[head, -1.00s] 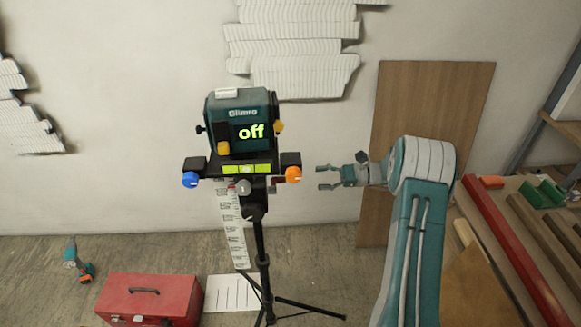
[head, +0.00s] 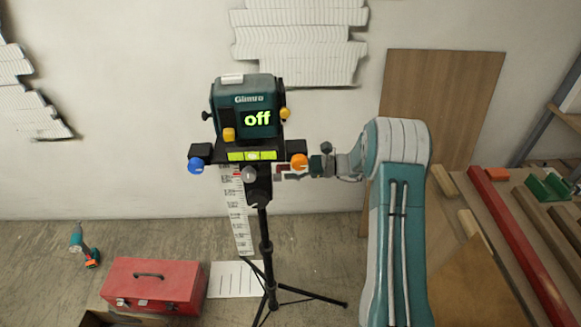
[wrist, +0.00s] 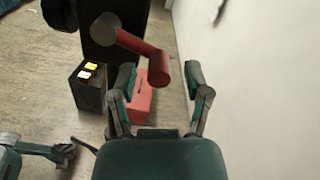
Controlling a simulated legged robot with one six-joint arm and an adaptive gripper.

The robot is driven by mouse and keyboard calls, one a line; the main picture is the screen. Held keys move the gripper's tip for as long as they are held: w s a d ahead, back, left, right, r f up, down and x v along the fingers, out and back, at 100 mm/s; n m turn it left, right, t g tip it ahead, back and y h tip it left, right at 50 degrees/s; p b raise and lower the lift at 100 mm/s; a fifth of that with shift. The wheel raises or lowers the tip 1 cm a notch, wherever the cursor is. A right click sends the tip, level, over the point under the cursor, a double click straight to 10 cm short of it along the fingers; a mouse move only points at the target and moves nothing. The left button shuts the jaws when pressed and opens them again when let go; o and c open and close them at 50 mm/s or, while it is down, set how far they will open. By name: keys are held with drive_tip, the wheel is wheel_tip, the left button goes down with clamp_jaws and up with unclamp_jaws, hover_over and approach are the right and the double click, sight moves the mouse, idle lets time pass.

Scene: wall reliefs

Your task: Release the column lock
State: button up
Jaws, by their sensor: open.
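The teal instrument (head: 247,108) showing "off" sits on a black tripod head with a column (head: 263,225) below. In the wrist view, a red lever (wrist: 142,49) with a grey round end sticks out from a dark post (wrist: 110,45). Its free end lies between my open fingertips in that picture; I cannot tell whether they touch it. My gripper (head: 286,173) is at the right side of the column, just below the orange knob (head: 299,161); it also shows in the wrist view (wrist: 158,78), open. The lever is mostly hidden in the head view.
A blue knob (head: 196,166) and a grey knob (head: 249,175) are on the tripod head. A red toolbox (head: 155,283) and a drill (head: 84,245) are on the floor at left. A bench with wood pieces (head: 520,230) stands at right. The wall is close behind.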

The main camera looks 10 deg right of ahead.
drive_tip(key=shift+a, duration=0.2)
drive_tip(key=shift+c, duration=0.2)
clamp_jaws()
drive_tip(key=shift+d, duration=0.1)
drive_tip(key=shift+w+r+n, duration=0.1)
drive_tip(key=shift+r+n, duration=0.25)
drive_tip(key=shift+n, duration=0.45)
drive_tip(key=shift+r+n, duration=0.35)
drive_tip(key=shift+n, duration=0.45)
drive_tip(key=shift+o, duration=0.2)
unclamp_jaws()
drive_tip(key=shift+d, duration=0.1)
